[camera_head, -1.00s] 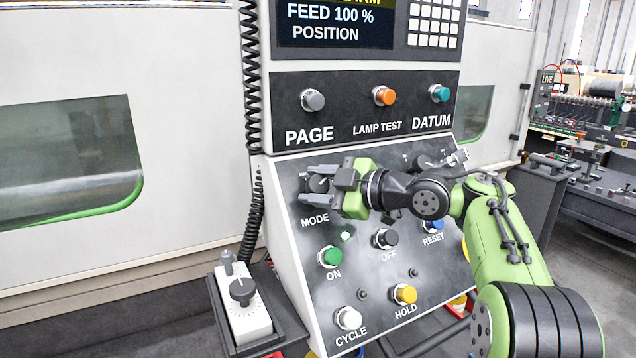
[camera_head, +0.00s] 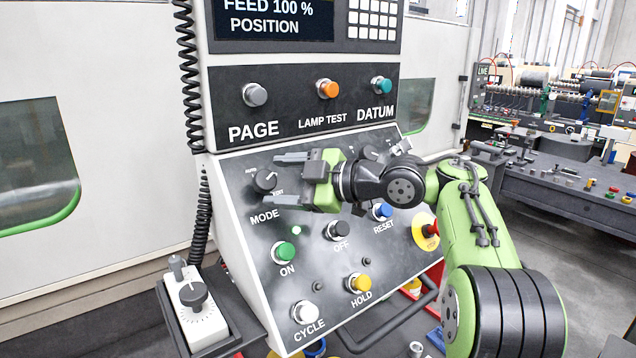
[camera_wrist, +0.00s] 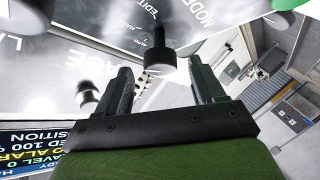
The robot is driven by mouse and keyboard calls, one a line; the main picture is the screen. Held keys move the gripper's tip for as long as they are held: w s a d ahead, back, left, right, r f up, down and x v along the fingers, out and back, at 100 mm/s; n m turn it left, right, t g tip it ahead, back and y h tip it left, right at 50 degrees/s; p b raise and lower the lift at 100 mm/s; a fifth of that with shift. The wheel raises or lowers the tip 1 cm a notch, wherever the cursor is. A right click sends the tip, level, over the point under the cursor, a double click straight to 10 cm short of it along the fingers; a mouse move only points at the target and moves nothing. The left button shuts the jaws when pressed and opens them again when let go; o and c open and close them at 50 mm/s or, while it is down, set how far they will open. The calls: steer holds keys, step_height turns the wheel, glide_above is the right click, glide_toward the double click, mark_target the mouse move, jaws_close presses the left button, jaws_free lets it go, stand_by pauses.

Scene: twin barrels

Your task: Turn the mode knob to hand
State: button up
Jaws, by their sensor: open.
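The mode knob (camera_head: 265,180) is a round black knob above the MODE label on the sloping panel (camera_head: 310,255). AUTO and EDIT marks show beside it; its pointer setting is too small to tell. My gripper (camera_head: 278,179) is open, in front of the knob, with one finger above and one below it in the head view. I see no contact between fingers and knob.
The PAGE button (camera_head: 255,95) is above the knob. The green ON button (camera_head: 285,252), OFF button (camera_head: 338,231) and blue RESET button (camera_head: 382,211) are below and right. A second black knob (camera_head: 370,153) is partly hidden behind my arm. A handheld pendant (camera_head: 195,305) stands at lower left.

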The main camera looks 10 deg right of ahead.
steer(key=v, duration=1.1)
steer(key=shift+s, duration=0.2)
steer(key=shift+d, duration=0.1)
steer(key=s+a+f+m+g+h+b, duration=0.1)
steer(key=s+a+f+m+h, duration=0.4)
steer(key=a+f+m+h, duration=0.55)
steer(key=s+d+f+m+g+h+b, duration=0.1)
steer(key=s+d+f+m, duration=0.3)
steer(key=s+f, duration=0.4)
steer(key=s+d+f+m+g+h, duration=0.1)
steer(key=s+d+f+m, duration=0.4)
steer(key=s, duration=0.8)
step_height(320, 180, down, 3)
steer(key=shift+f+g+b, duration=0.2)
steer(key=shift+g+b, duration=0.2)
steer(key=shift+g, duration=0.2)
steer(key=shift+s+d, duration=0.1)
steer(key=shift+d, duration=0.05)
